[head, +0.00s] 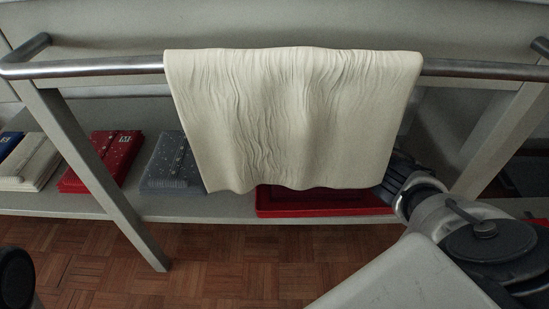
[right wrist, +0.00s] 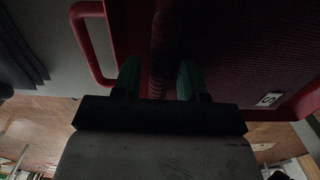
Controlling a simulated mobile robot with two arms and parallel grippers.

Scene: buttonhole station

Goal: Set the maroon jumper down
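The maroon jumper (right wrist: 235,45), ribbed and with a white S label, lies in the red tray (right wrist: 88,48) in the dark right wrist view. The tray's front also shows in the head view (head: 320,211) on the lower shelf. My right gripper (right wrist: 160,82) has its green fingers apart on either side of a ribbed maroon fold. A narrow gap shows at the left finger, so it looks open around the fold. My left gripper is not in view.
A cream cloth (head: 295,115) hangs over the metal rail (head: 110,67) in front of the shelf (head: 215,205). Folded grey (head: 172,165), red (head: 100,160) and white (head: 30,162) garments lie left of the tray. A slanted table leg (head: 95,170) stands before them.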

